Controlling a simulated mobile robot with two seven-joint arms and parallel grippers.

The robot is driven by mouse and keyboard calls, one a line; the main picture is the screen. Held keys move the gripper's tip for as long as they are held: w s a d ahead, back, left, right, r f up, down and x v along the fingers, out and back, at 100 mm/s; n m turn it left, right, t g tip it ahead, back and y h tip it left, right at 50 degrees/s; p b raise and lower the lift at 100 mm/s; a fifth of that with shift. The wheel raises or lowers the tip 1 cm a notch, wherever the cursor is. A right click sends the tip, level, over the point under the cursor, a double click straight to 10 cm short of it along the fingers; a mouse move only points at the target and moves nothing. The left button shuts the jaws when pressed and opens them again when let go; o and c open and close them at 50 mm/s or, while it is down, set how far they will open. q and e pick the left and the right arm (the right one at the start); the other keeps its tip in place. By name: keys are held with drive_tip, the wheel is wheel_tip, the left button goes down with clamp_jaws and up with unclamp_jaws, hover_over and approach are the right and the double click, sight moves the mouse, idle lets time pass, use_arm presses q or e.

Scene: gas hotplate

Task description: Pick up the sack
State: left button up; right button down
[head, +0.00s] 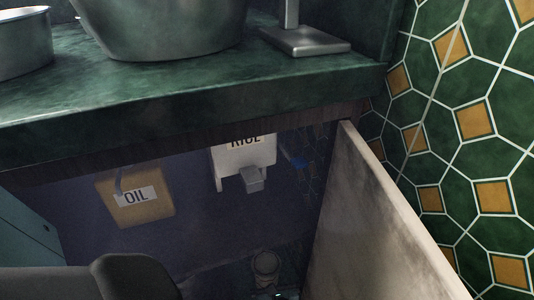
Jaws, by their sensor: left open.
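A white, sack-like pack marked RICE (228,170) is in the dark opening under the counter, at the middle of the head view. The counter's edge cuts off its top, and a small grey block covers part of its lower right. What seems to be my left gripper (265,262) shows small and dark at the bottom centre, below the pack and apart from it. I see nothing between its fingers, and its outline is hard to make out. My right gripper is not in view.
An ochre pack marked OIL (152,212) is left of the RICE pack. A green counter (200,92) with a metal pot (165,30) overhangs both. A pale upright panel (365,220) bounds the right side. A blue-grey panel (25,235) is at far left.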

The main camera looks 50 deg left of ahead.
sight(265, 255)
use_arm(q)
drive_tip(key=shift+w+a+f, duration=0.15)
drive_tip(key=shift+w+a, duration=0.1)
drive_tip(key=shift+a, duration=0.15)
drive_tip(key=shift+a+f+b, duration=0.15)
drive_tip(key=shift+a+b, duration=0.15)
drive_tip(key=b+x, duration=0.1)
drive_tip(key=x, duration=0.2)
drive_tip(key=shift+a+f+b, duration=0.25)
drive_tip(key=shift+b, duration=0.15)
drive_tip(key=shift+w+a+f, duration=0.1)
drive_tip(key=shift+w+a, duration=0.15)
drive_tip(key=shift+a, duration=0.05)
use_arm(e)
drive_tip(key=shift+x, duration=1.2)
use_arm(q)
drive_tip(key=c, duration=1.7)
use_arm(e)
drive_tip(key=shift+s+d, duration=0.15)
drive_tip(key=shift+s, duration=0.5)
use_arm(q)
drive_tip(key=shift+o, duration=0.2)
